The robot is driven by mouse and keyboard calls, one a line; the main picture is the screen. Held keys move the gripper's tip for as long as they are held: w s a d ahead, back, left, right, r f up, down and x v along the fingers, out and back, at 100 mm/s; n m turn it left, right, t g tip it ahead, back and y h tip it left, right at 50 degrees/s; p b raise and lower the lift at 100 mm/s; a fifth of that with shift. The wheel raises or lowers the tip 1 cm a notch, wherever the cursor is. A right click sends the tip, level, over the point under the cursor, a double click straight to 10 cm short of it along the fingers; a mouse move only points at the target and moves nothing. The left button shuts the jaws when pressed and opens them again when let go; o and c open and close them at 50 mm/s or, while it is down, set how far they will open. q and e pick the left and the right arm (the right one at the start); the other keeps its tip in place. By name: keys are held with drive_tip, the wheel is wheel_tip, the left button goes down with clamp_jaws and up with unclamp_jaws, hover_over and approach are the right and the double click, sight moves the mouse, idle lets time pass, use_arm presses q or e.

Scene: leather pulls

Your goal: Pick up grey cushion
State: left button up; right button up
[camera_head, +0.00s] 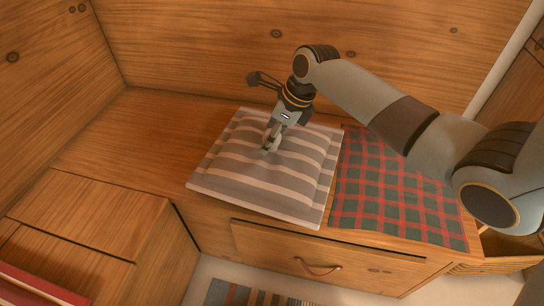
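A grey cushion (240,174) with pale stripes lies flat on the wooden bench top in the head camera view. My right arm comes in from the right, and its gripper (270,143) points down at the cushion's upper middle. The fingertips are at the cushion's surface. The fingers look close together, but whether they hold any fabric is too small to tell. My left gripper is not in view.
A red and green checked cloth (385,190) lies right of the cushion. Wooden walls (200,45) stand behind and at the left. Below the bench front is a drawer with a leather pull (318,267). Bare bench top (125,135) is free left of the cushion.

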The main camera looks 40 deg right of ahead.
clamp_jaws()
idle(0.3)
